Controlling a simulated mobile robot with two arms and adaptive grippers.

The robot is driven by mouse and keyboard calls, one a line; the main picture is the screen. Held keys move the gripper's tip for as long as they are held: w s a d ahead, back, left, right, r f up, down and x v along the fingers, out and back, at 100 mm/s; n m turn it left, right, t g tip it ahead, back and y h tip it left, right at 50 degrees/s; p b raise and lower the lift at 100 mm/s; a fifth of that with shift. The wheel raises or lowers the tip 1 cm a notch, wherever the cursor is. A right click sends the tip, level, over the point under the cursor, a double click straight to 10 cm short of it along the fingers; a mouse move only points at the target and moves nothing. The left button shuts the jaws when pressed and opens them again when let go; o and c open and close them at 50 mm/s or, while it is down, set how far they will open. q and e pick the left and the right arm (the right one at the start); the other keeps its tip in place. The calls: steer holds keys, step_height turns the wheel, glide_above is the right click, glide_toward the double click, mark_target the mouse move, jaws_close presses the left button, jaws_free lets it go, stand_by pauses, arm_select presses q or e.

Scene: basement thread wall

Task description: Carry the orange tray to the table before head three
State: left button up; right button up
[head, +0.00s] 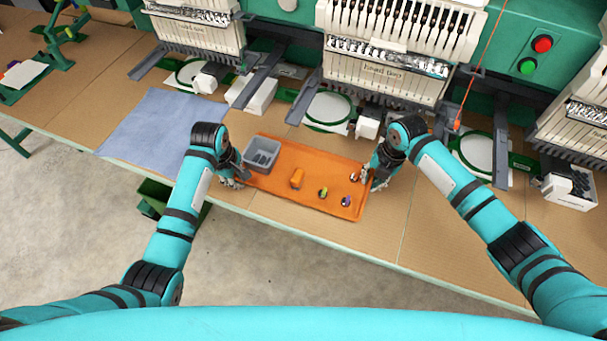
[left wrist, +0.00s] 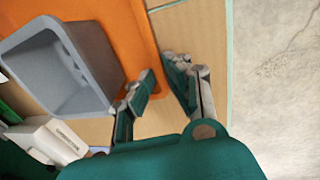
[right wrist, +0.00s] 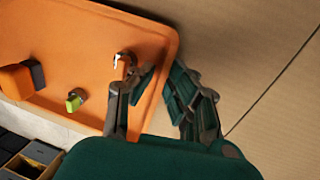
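The orange tray (head: 275,186) lies on the tabletop. It carries a grey bin (head: 262,152), an orange block (head: 297,178) and a few small coloured items (head: 346,201). My left gripper (head: 232,178) is at the tray's left end; in the left wrist view its fingers (left wrist: 162,75) are apart at the tray's edge beside the grey bin. My right gripper (head: 372,178) is at the right end; in the right wrist view its fingers (right wrist: 163,85) are apart, one over the tray and one outside its rim. Contact with the rim is unclear in both wrist views.
Embroidery heads (head: 390,65) stand along the back of the table, with hooped frames (head: 328,108) before them. A blue cloth (head: 155,125) lies left of the tray. Bare tabletop (head: 430,225) is free to the right. A green bin (head: 155,197) stands below the front edge.

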arm_select(q)
jaws_close()
arm_select(e)
jaws_close()
arm_select(q)
steer(key=shift+r, duration=0.1)
arm_select(e)
steer(key=shift+r, duration=0.15)
